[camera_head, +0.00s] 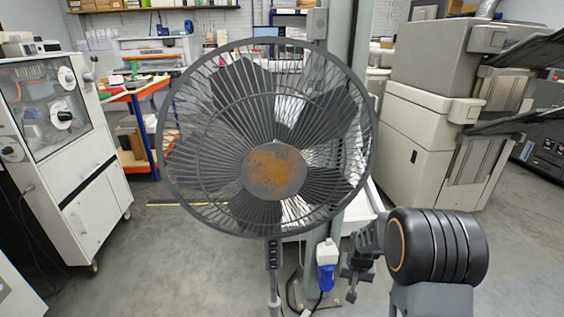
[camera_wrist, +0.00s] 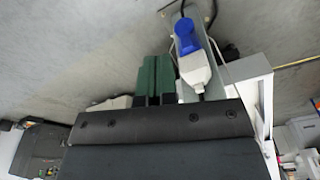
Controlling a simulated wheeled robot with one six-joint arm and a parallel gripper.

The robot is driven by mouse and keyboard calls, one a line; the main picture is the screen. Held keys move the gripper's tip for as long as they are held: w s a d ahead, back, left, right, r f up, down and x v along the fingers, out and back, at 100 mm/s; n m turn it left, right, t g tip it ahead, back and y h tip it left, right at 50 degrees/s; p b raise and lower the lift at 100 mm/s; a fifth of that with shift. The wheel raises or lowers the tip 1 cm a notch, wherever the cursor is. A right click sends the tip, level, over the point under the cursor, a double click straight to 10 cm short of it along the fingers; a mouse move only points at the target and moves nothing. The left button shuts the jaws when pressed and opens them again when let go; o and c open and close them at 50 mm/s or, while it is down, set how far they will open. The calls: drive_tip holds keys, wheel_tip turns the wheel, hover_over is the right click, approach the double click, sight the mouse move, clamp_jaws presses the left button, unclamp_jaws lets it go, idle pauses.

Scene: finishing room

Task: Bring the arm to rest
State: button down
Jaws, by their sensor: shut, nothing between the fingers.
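My arm shows at the lower right of the head view, with a black ribbed round link. My gripper (camera_head: 358,268) is dark and sits left of that link, just right of a blue and white fitting (camera_head: 327,262) low at the post. In the wrist view my gripper (camera_wrist: 157,65) shows as two dark green fingers side by side, shut and empty, beyond a black gripper body. The blue and white fitting (camera_wrist: 189,40) appears right of the fingers there. I cannot tell the gap between it and the fingers.
A large pedestal fan (camera_head: 275,172) with a rusty hub stands in front, left of my gripper. A grey post (camera_head: 359,40) rises behind it. A white cabinet (camera_head: 75,190) is at left, and large beige machines (camera_head: 430,130) are at right. Grey floor (camera_head: 180,265) is open at lower left.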

drive_tip(key=s+a+r+n+p, duration=0.1)
drive_tip(key=s+r+p, duration=0.5)
drive_tip(key=r, duration=0.7)
drive_tip(key=s+a+r+n+t+p, duration=0.1)
drive_tip(key=s+a+r+p, duration=0.2)
drive_tip(key=r, duration=1)
drive_tip(key=s+a+r+t+p, duration=0.1)
drive_tip(key=s+r+p, duration=0.7)
drive_tip(key=r, duration=0.5)
drive_tip(key=shift+s+a+n+p, duration=0.35)
drive_tip(key=shift+s+a+n, duration=0.05)
drive_tip(key=shift+s, duration=0.05)
